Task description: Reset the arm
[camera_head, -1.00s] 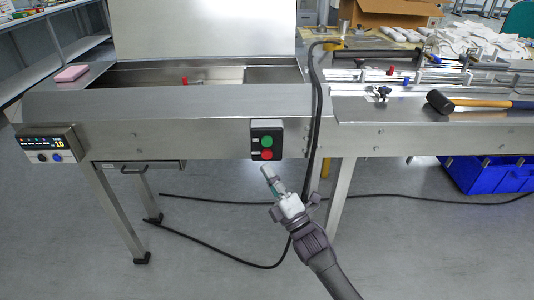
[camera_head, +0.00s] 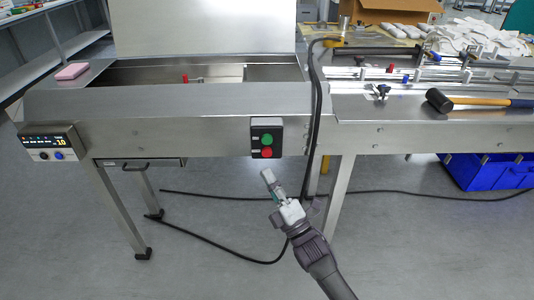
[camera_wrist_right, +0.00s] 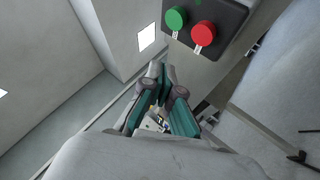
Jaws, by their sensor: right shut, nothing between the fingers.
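My right arm comes in from the bottom of the head view. My right gripper (camera_head: 268,178) is shut and empty, pointing up just below the button box. In the right wrist view the shut fingers (camera_wrist_right: 160,72) meet below the box. The button box (camera_head: 266,138) is mounted on the front of the steel machine (camera_head: 190,132), with a green button (camera_head: 266,139) above a red button (camera_head: 266,153). The green button (camera_wrist_right: 176,19) and red button (camera_wrist_right: 203,33) also show in the right wrist view. The fingers appear apart from both. My left gripper is not in view.
A mallet (camera_head: 470,102) and a pink block (camera_head: 72,71) lie on top. A black cable (camera_head: 316,110) hangs right of the box. A blue crate (camera_head: 485,172) sits below at right. The floor (camera_head: 220,240) around my arm is mostly clear.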

